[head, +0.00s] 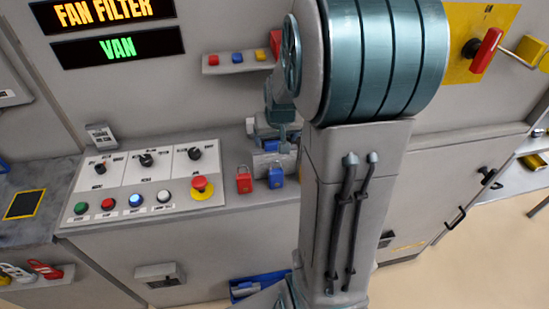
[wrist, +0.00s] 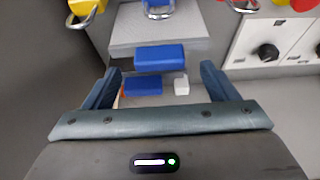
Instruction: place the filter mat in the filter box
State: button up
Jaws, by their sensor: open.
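My gripper (wrist: 160,82) is open in the wrist view, its two dark blue fingers spread apart. A blue block (wrist: 160,57) shows in the gap between them, against a grey box (wrist: 155,28). A second blue piece (wrist: 143,86) and a small white piece (wrist: 181,85) show below it. I see no finger touching any of these. I cannot tell for sure which is the filter mat, or whether the grey box is the filter box. In the head view my gripper (head: 273,135) is small and partly hidden by my arm, above the grey box (head: 270,163) behind the padlocks.
A red padlock (head: 243,180) and a blue padlock (head: 276,177) stand at the counter's front. A control panel (head: 145,180) with knobs and buttons is to the left. A small shelf (head: 238,60) with coloured pieces is on the wall. A red-handled switch (head: 486,50) is at right.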

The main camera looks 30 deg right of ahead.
jog(key=shift+x, duration=0.8)
jog(key=shift+r, duration=0.1)
jog(key=c, duration=1.5)
